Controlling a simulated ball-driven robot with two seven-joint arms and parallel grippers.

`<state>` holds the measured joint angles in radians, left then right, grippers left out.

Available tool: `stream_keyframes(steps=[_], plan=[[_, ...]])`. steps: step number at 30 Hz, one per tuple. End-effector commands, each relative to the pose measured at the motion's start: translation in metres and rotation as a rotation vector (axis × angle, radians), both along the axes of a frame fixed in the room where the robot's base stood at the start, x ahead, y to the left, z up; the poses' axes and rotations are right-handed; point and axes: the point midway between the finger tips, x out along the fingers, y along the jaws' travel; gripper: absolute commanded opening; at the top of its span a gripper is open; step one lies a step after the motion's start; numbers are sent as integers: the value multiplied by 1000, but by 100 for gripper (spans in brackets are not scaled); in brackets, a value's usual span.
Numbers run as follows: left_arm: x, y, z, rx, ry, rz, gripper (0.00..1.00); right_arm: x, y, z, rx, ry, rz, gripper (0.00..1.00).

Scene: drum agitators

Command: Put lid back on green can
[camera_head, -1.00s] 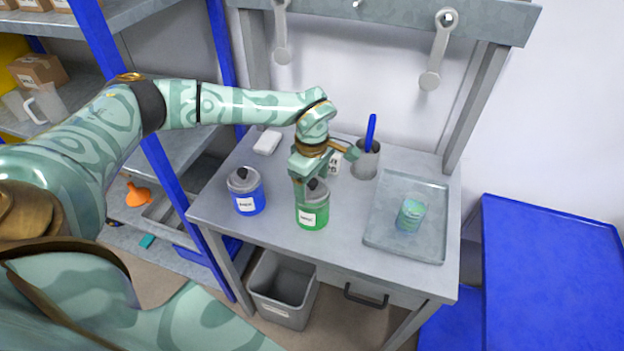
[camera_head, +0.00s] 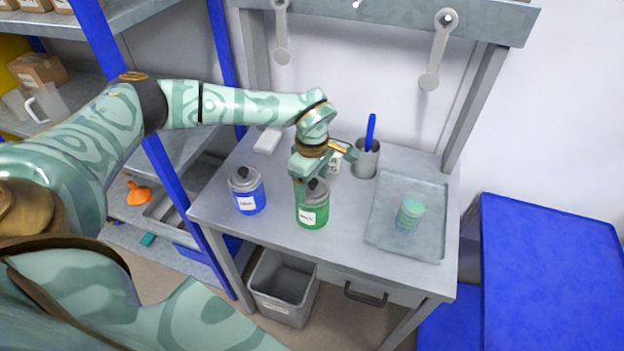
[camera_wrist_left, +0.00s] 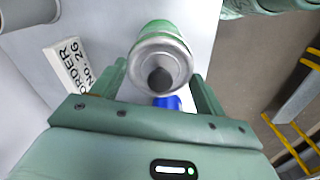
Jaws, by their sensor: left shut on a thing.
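The green can (camera_head: 312,217) stands upright on the grey workbench, with a white label on its front. A grey lid (camera_head: 319,191) with a black knob sits at its top; it also shows in the left wrist view (camera_wrist_left: 160,62), lined up over the green body (camera_wrist_left: 157,28). My left gripper (camera_head: 306,178) is above the can, fingers pointing down, shut on the lid. In the wrist view the fingers lie on both sides of the lid. The gripper partly hides the lid, so I cannot tell whether it is fully seated. My right gripper is not in view.
A blue can (camera_head: 248,198) with its lid on stands left of the green can. A tray (camera_head: 385,237) holding a teal jar (camera_head: 410,213) is at right. A cup (camera_head: 366,163) with a blue-handled tool and a white order sign (camera_wrist_left: 68,62) stand behind. A bin (camera_head: 283,288) is below.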

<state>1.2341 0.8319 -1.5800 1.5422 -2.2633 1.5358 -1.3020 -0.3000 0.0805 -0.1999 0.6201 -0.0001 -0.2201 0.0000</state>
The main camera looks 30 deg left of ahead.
Motion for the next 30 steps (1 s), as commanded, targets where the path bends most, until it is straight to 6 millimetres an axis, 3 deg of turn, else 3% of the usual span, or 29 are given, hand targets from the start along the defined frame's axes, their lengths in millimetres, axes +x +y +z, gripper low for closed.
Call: stream_keyframes(steps=[6, 7, 9, 23, 30], plan=[[0, 0, 0, 0, 0, 0, 52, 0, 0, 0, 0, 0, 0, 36], [0, 0, 0, 0, 0, 0, 81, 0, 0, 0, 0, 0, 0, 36], [0, 0, 0, 0, 0, 0, 98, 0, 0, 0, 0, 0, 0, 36], [0, 0, 0, 0, 0, 0, 100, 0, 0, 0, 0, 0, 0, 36], [0, 0, 14, 0, -1, 0, 100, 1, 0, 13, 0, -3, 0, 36]])
